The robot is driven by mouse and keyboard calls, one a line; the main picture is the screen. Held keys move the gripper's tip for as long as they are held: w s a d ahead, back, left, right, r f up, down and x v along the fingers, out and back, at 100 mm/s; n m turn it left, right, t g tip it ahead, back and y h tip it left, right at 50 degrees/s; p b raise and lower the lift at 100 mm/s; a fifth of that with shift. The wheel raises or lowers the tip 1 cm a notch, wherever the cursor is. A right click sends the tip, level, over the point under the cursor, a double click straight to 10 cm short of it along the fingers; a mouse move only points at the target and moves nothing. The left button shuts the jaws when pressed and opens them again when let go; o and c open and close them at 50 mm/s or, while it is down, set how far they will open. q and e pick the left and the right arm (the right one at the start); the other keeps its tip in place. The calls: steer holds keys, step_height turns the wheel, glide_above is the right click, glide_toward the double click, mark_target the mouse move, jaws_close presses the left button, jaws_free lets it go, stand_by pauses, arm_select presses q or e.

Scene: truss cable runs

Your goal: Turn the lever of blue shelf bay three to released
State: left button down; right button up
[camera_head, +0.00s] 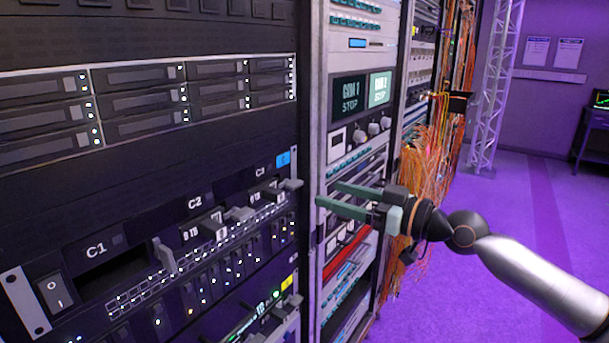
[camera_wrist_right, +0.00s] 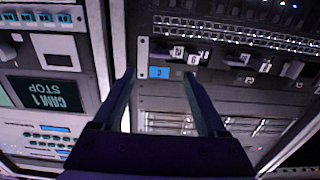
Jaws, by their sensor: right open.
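The blue shelf is the dark row with a blue tag (camera_head: 283,158) and bays marked C1, C2 and C3. Bay three, C3 (camera_head: 260,172), is at its right end, with a small grey lever (camera_head: 290,184) sticking out at the right. The tag also shows upside down in the right wrist view (camera_wrist_right: 159,72), with the bay-three parts (camera_wrist_right: 192,58) just above it. My right gripper (camera_head: 327,193) is open and empty, its green fingers pointing left, a little right of the lever and apart from it. My left gripper is out of view.
Bay C2 has its own grey lever (camera_head: 240,214); bay C1 (camera_head: 110,272) is a dark opening with a lever (camera_head: 164,255) at its right. A rocker switch (camera_head: 53,290) is at far left. Orange cables (camera_head: 425,165) hang behind my right arm. Purple floor is clear at right.

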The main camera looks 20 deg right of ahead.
mark_target(299, 184)
steer(key=p+x, duration=0.1)
steer(key=x, duration=0.6)
steer(key=shift+w+a+p, duration=0.2)
steer(key=shift+w+p, duration=0.1)
steer(key=shift+p, duration=0.1)
jaws_close()
